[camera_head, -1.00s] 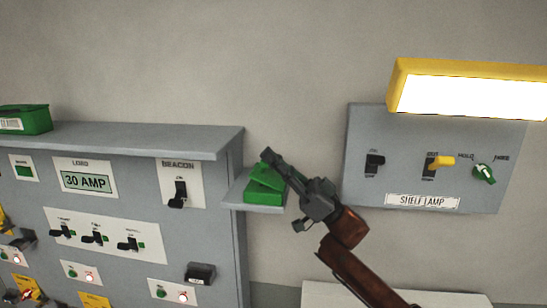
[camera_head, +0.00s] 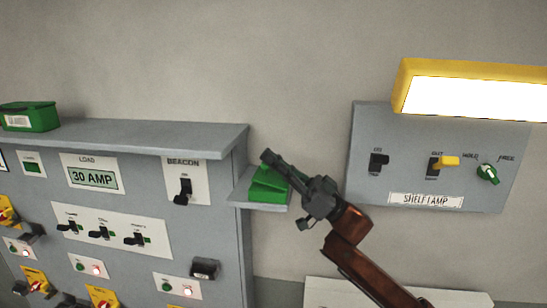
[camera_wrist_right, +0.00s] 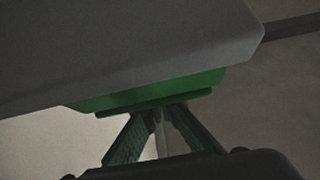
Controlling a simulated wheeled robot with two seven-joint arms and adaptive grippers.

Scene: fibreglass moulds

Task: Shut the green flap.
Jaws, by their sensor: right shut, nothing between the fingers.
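The green box (camera_head: 265,196) sits on a small grey side shelf at the right end of the cabinet. Its green flap (camera_head: 266,178) is tilted over the box and appears close to it; the gripper hides part of it. My right gripper (camera_head: 268,157) is shut and empty, with its fingers across the top of the flap. In the right wrist view the fingertips (camera_wrist_right: 158,112) are close to a green edge (camera_wrist_right: 150,95); contact is unclear there. My left gripper is out of view.
The small shelf (camera_head: 242,202) joins the cabinet side. Another green box (camera_head: 30,117) stands on the cabinet's top ledge (camera_head: 150,137). A shelf lamp panel (camera_head: 400,130) with switches and a lit yellow lamp (camera_head: 470,90) is on the wall at the right.

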